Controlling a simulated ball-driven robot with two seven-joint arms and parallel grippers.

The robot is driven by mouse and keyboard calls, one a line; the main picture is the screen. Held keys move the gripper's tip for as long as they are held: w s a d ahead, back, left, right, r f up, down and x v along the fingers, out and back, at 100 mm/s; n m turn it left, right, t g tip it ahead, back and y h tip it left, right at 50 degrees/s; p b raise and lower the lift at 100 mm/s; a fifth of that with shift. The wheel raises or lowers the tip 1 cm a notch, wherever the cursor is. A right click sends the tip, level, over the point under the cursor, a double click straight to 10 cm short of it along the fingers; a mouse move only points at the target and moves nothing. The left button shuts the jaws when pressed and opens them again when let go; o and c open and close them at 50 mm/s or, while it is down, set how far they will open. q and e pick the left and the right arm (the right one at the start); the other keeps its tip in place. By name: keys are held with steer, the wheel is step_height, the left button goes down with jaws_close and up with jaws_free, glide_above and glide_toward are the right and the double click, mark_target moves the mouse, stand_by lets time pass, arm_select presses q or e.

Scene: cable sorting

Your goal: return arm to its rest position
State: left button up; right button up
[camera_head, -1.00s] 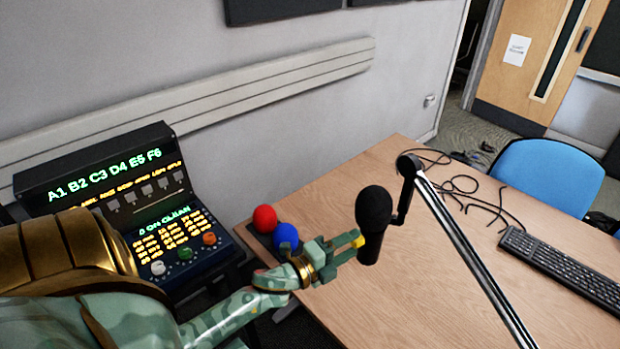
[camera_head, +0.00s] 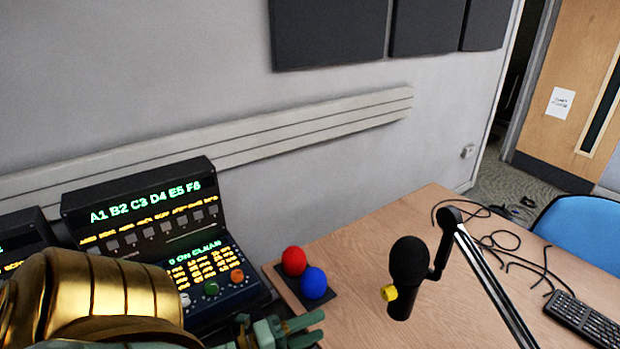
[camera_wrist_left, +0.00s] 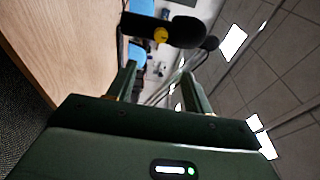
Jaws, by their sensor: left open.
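My left gripper (camera_head: 316,328) is at the bottom edge of the head view, with green fingers apart and nothing between them. It is left of and apart from the black microphone (camera_head: 408,262). A small yellow piece (camera_head: 389,293) sits on the microphone's left side. In the left wrist view my left gripper's two fingers (camera_wrist_left: 163,80) are spread and empty. The microphone (camera_wrist_left: 185,30) and the yellow piece (camera_wrist_left: 160,35) show beyond them. My gold and green left arm fills the lower left of the head view. My right gripper is not in view.
The wooden table (camera_head: 400,215) holds a red ball (camera_head: 294,261) and a blue ball (camera_head: 314,283) on a dark base near its left corner. A lit control console (camera_head: 150,210) stands left. Black cables (camera_head: 500,240), a keyboard (camera_head: 590,322) and the microphone arm (camera_head: 490,275) are right.

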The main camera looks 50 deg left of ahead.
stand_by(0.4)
arm_select(q)
steer(key=s+a+f+n+g+y, duration=0.1)
steer(key=s+f+n+g+y, duration=0.2)
steer(key=f, duration=0.6)
steer(key=s+a+f+n+g+y, duration=0.1)
steer(key=s+a+f+n+g, duration=0.1)
steer(key=s+f+n, duration=0.55)
steer(key=s+a+f+n+g+y, duration=0.1)
steer(key=s+f+n+g+y, duration=0.15)
steer(key=f, duration=0.85)
steer(key=s+d+f+n+g+h+b, duration=0.1)
steer(key=s+d+f+n+g, duration=0.1)
steer(key=s+d+f+g, duration=0.45)
steer(key=s+d+f+n+g+h, duration=0.1)
steer(key=s+d+f+n+g, duration=0.15)
steer(key=s+f, duration=0.8)
steer(key=shift+w+d+r, duration=0.15)
steer(key=shift+w+d, duration=0.4)
steer(key=shift+w, duration=0.1)
steer(key=shift+w+d+r, duration=0.15)
steer(key=shift+w+d, duration=0.4)
steer(key=shift+w, duration=0.1)
